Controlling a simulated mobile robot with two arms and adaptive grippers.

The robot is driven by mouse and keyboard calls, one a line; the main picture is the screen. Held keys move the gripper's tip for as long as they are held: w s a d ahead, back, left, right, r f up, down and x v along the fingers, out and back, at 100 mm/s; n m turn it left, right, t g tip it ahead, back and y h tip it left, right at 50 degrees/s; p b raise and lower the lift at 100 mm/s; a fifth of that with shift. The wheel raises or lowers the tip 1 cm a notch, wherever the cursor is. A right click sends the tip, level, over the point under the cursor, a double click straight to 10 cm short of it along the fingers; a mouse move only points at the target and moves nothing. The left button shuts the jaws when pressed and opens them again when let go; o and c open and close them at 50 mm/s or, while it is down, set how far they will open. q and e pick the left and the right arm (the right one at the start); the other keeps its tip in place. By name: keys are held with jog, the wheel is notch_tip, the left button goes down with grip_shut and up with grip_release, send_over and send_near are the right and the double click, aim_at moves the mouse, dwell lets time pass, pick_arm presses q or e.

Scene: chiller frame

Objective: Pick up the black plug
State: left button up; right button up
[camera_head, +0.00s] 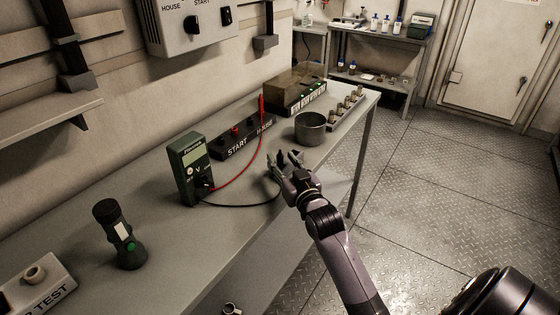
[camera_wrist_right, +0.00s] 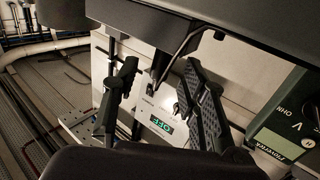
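The black plug (camera_wrist_right: 157,82) seems to be the dark end of the black lead, between my right gripper's fingers in the right wrist view; whether it touches them I cannot tell. In the head view, the black lead (camera_head: 240,206) runs from the green multimeter (camera_head: 188,170) along the table to my right gripper, which hides its end. My right gripper (camera_head: 284,162) is low over the table's right side, just left of and below the grey cup. In the wrist view its fingers (camera_wrist_right: 158,98) stand apart. My left gripper is not in view.
A red lead (camera_head: 240,175) arcs from the multimeter to a red probe by the START box (camera_head: 236,146). The grey cup (camera_head: 310,129) stands close beyond the gripper. A flashlight (camera_head: 120,235) stands at left. The table (camera_head: 215,240) is clear in front of the multimeter.

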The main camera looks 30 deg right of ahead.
jog(key=shift+w+d, duration=0.25)
jog(key=shift+w, duration=1)
jog(key=shift+s, duration=0.1)
jog(key=shift+c, duration=0.6)
grip_shut()
